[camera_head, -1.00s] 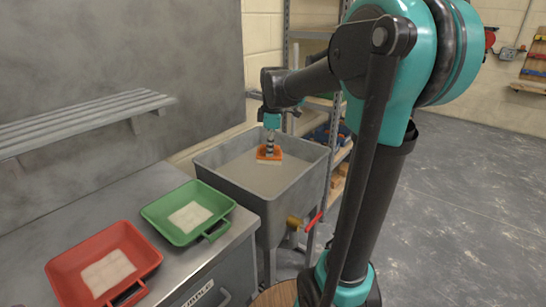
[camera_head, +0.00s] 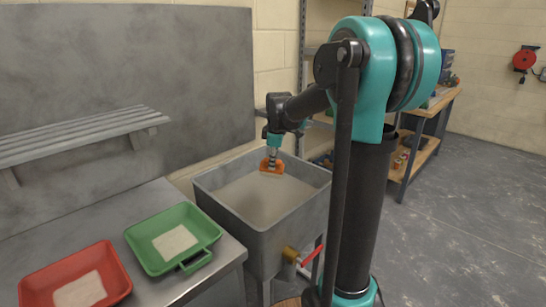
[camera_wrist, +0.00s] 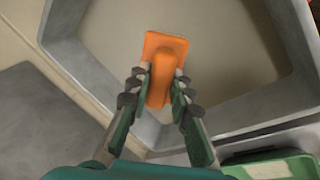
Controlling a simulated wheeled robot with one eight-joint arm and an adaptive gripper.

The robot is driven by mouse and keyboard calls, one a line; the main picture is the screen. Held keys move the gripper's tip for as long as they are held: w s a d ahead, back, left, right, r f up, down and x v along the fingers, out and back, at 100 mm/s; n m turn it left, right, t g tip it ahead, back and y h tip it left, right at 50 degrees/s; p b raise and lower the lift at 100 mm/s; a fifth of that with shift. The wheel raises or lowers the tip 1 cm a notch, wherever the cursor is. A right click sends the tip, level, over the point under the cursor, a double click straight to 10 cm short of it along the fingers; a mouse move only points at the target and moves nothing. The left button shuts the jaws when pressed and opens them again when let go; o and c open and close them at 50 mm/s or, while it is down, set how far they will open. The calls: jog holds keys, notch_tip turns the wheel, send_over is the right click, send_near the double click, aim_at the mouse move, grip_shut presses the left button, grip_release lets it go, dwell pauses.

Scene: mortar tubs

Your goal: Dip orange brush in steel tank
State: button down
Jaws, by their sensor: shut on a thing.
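The orange brush (camera_head: 272,170) is in my gripper (camera_head: 272,152), over the steel tank (camera_head: 262,238). In the wrist view the fingers of my gripper (camera_wrist: 160,88) are shut on the orange handle of the brush (camera_wrist: 163,58). The brush hangs with its orange block downward, above the grey-beige contents and near the tank's back wall. I cannot tell whether its underside touches the contents. The tank's grey rim also shows in the wrist view (camera_wrist: 75,68).
A green tub (camera_head: 150,262) and a red tub (camera_head: 118,262), each with a pale patch inside, stand on the steel bench (camera_head: 218,268) left of the tank. A slatted shelf (camera_head: 75,135) is on the wall. A red-handled valve (camera_head: 312,256) juts from the tank's front.

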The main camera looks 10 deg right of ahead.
notch_tip(320, 180, down, 17)
dwell(1.4)
jog(key=shift+r, duration=0.1)
jog(key=shift+r, duration=0.1)
dwell(0.3)
jog(key=shift+r, duration=9)
jog(key=shift+r, duration=2)
